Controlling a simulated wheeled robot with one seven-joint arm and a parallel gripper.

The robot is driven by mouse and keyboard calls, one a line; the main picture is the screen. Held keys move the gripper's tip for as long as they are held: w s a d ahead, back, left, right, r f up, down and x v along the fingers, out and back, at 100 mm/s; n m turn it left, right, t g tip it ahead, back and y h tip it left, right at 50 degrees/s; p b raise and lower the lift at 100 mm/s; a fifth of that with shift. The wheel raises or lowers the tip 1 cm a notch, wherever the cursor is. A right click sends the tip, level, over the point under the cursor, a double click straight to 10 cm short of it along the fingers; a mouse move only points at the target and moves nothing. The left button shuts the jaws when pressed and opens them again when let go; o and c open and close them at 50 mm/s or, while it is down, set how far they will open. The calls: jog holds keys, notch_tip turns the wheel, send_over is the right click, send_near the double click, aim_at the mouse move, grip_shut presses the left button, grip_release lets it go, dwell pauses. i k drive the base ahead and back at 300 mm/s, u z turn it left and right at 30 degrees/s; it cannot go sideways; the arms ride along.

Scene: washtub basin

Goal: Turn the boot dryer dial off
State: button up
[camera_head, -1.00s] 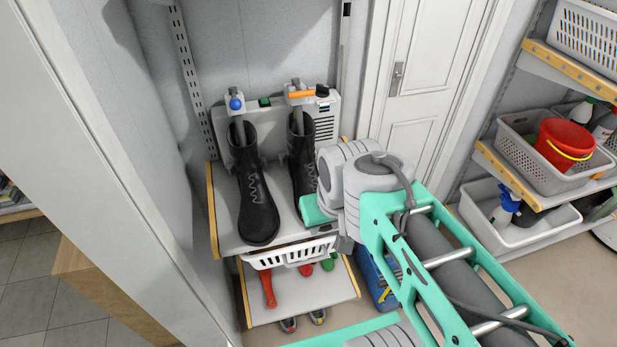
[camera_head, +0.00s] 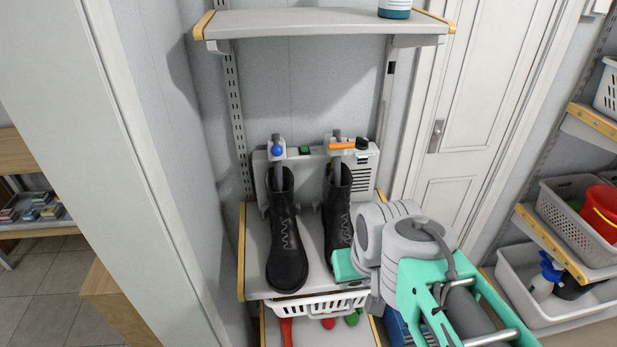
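The boot dryer (camera_head: 368,178) is a pale grey unit against the back wall, above the shelf. Two black boots, a left one (camera_head: 287,250) and a right one (camera_head: 338,215), stand in front of it on the shelf. On its top are a blue ball-shaped knob (camera_head: 278,150), a green button (camera_head: 304,150), an orange bar (camera_head: 341,145) and a round black knob (camera_head: 362,143), which looks like the dial. Its setting is too small to read. My arm's grey and teal links are at the lower right, in front of the shelf; my gripper's fingers do not show.
An upper shelf (camera_head: 320,24) with a bottle (camera_head: 395,8) overhangs the dryer. A white basket (camera_head: 318,305) hangs under the boot shelf (camera_head: 255,262). A white door (camera_head: 455,125) and side shelves with baskets (camera_head: 577,212) stand right. A wall edge (camera_head: 130,150) stands left.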

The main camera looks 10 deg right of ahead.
aim_at(361, 144)
jog(key=u, duration=2.5)
jog(key=k, duration=1.35)
jog(key=z, duration=2)
jog(key=i, duration=0.5)
jog(key=u, duration=0.1)
